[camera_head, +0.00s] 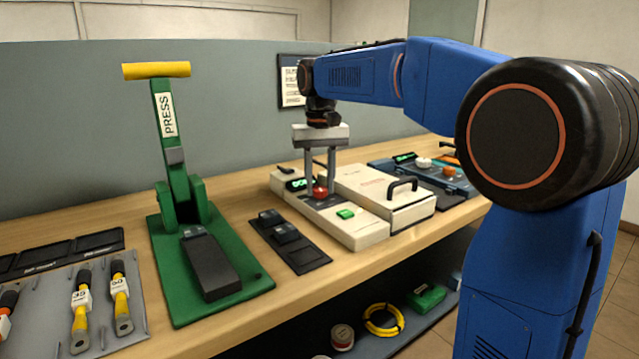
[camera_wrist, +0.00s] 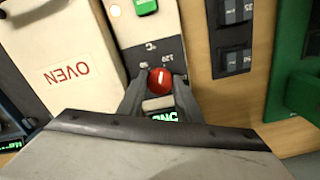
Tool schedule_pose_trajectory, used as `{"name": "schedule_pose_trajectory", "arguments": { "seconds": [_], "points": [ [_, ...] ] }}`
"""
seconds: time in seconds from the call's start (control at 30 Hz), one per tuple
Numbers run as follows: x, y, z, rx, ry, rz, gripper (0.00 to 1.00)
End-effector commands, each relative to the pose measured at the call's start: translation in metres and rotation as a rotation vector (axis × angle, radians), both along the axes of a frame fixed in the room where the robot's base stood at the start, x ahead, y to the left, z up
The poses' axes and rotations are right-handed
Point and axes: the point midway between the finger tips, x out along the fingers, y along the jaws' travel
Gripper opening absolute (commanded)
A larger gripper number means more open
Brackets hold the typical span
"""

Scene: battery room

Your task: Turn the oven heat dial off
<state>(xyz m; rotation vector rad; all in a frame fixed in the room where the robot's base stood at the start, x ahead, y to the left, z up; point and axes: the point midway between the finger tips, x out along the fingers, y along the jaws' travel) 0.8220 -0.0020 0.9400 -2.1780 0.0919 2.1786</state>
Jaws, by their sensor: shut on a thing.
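The oven (camera_head: 378,190) is a cream box with a dark handle, and its lid is labelled OVEN in the wrist view (camera_wrist: 62,68). Its control panel is on the left side, with a red heat dial (camera_head: 320,192), a green button (camera_head: 345,214) and a green-lit display (camera_head: 297,184). My gripper (camera_head: 318,190) points down over the panel. In the wrist view its fingers (camera_wrist: 160,88) are shut on the red dial (camera_wrist: 160,80), one on each side. A white mark shows on the dial top, with 95 and 120 printed beside it. The display (camera_wrist: 164,117) is partly hidden by my gripper.
A green press (camera_head: 180,220) with a yellow handle stands left of the oven. A dark tray with small blocks (camera_head: 290,240) lies between them. Another device with knobs (camera_head: 430,170) is right of the oven.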

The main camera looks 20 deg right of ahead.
Motion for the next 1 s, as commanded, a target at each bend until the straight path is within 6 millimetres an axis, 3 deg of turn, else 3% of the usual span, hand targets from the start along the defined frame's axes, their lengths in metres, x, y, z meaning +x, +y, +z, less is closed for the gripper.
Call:
{"name": "schedule_pose_trajectory", "arguments": {
  "seconds": [1.0],
  "points": [
    [0.0016,-0.0034,0.0004,-0.001,-0.001,0.962,0.09]
  ]
}}
